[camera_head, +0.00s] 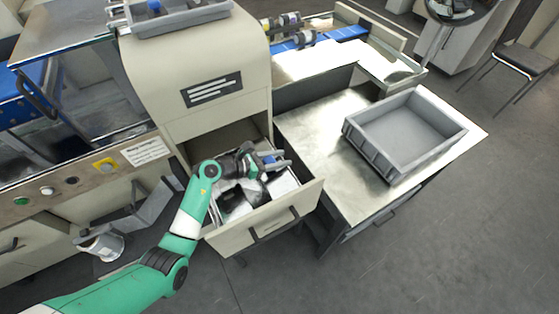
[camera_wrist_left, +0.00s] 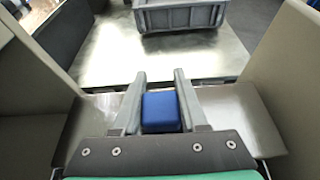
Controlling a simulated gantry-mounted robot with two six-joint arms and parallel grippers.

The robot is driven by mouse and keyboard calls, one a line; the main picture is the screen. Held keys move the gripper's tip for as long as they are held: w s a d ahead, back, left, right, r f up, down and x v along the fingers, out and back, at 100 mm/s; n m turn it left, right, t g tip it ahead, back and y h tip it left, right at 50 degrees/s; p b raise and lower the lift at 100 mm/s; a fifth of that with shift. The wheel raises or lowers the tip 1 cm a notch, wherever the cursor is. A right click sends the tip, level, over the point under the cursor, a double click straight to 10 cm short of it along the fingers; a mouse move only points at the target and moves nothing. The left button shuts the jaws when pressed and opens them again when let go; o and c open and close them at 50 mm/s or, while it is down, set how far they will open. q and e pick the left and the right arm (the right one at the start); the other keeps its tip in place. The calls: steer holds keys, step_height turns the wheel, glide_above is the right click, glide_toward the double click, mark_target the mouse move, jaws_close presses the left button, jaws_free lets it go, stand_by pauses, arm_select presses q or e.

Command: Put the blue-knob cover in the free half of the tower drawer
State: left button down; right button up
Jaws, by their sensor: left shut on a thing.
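My left gripper (camera_head: 283,161) is over the open tower drawer (camera_head: 268,222) and points to the right. It is shut on the blue knob (camera_wrist_left: 160,112), which sits between its two fingers in the left wrist view. A grey metallic plate (camera_wrist_left: 243,118), apparently the cover, shows on both sides of the fingers. In the head view a pale flat surface (camera_head: 284,185) shows below the gripper in the drawer's right part. Dark and pale items (camera_head: 236,201) fill the left part. My gripper hides some of the inside, and I cannot tell whether the plate touches the floor. My right gripper is not in view.
An empty grey crate (camera_head: 362,153) stands on the metal table (camera_head: 310,140) right of the drawer. The beige tower (camera_head: 197,62) rises behind the drawer, with a grey tray (camera_head: 190,20) on top. Drawer walls (camera_wrist_left: 291,60) stand close on both sides.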

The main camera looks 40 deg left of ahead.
arm_select(q)
steer(key=shift+w+r, duration=0.1)
steer(key=shift+r, duration=0.1)
steer(key=shift+f, duration=0.15)
steer(key=shift+c, duration=2.2)
jaws_free()
steer(key=shift+s+a+r, duration=0.15)
steer(key=shift+s+r, duration=0.1)
steer(key=shift+r, duration=0.05)
steer(key=p+v, duration=0.4)
steer(key=v, duration=0.7)
steer(key=shift+s+p, duration=0.25)
steer(key=shift+p, duration=0.15)
